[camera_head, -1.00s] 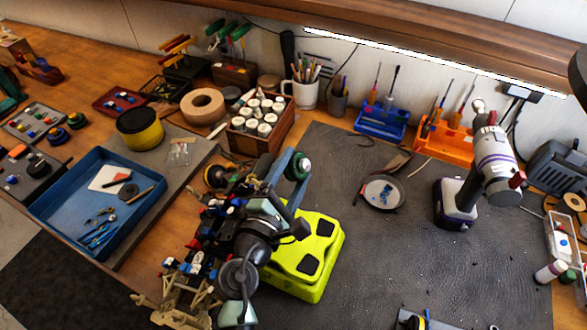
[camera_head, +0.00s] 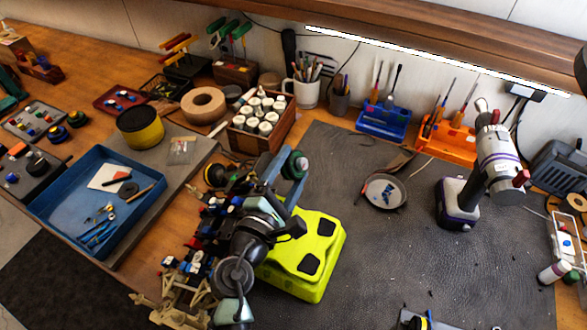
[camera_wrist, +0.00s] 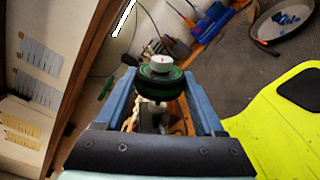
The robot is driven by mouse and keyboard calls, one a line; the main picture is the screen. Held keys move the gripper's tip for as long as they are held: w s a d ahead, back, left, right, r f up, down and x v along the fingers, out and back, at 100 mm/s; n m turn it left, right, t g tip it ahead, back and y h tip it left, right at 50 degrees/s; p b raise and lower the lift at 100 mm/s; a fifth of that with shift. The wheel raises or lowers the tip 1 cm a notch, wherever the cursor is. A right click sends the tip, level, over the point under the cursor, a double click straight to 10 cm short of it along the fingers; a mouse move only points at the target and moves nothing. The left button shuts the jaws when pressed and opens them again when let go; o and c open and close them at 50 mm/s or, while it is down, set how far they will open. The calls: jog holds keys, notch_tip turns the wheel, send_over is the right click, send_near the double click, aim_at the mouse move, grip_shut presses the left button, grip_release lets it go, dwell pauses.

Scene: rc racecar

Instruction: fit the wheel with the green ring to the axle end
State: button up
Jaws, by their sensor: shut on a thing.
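My gripper (camera_head: 289,168) has two blue fingers. It is shut on the wheel with the green ring (camera_head: 297,164), a dark wheel held above the bench, just past the far end of the yellow-green stand. In the wrist view the wheel (camera_wrist: 160,84) sits between the fingertips, with its pale hub (camera_wrist: 161,64) facing away from my wrist. My arm covers much of the racecar area in the head view. Small dark, red and blue parts (camera_head: 206,228) show left of the arm. I cannot make out the axle end in either view.
The yellow-green stand (camera_head: 325,268) lies right of my arm. A wooden box of white-capped bottles (camera_head: 257,142) is close behind the gripper. A blue tray (camera_head: 58,228) lies left, a round dish (camera_head: 384,205) and a cordless drill (camera_head: 457,200) right. The dark mat (camera_head: 400,265) has free room.

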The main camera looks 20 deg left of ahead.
jog(key=shift+a+f+b, duration=0.5)
jog(key=shift+a+b, duration=0.15)
jog(key=shift+a, duration=0.1)
jog(key=shift+a+f, duration=0.1)
jog(key=shift+a, duration=0.25)
jog(key=shift+s, duration=0.1)
jog(key=shift+d, duration=0.3)
dwell(0.7)
jog(key=shift+d+f+m, duration=0.1)
jog(key=shift+d+m, duration=0.1)
jog(key=shift+m, duration=0.3)
